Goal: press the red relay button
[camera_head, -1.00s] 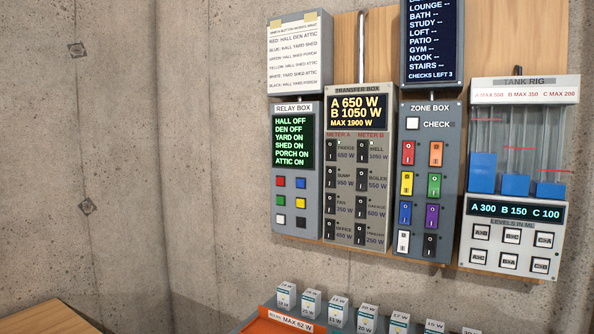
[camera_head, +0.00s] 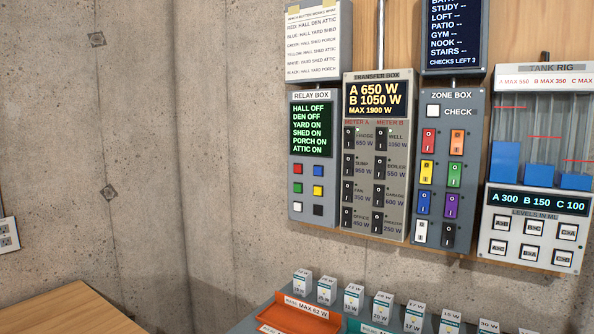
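The relay box (camera_head: 310,213) is a grey panel on the wooden board, near the middle of the head view. Its red button (camera_head: 297,170) is at the top left of a small grid. Beside and below it are blue, green, yellow, white and black buttons. The relay screen (camera_head: 311,130) reads HALL OFF, DEN OFF, YARD ON, SHED ON, PORCH ON, ATTIC ON. A paper note (camera_head: 313,42) above lists RED: HALL DEN ATTIC. Neither of my grippers is in view.
The transfer box (camera_head: 351,226), zone box (camera_head: 477,118) and tank rig (camera_head: 492,262) hang to the right. Below stand small labelled blocks (camera_head: 382,304) and an orange tray (camera_head: 291,318). A wooden tabletop (camera_head: 75,308) is at lower left. Bare concrete wall (camera_head: 150,130) fills the left.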

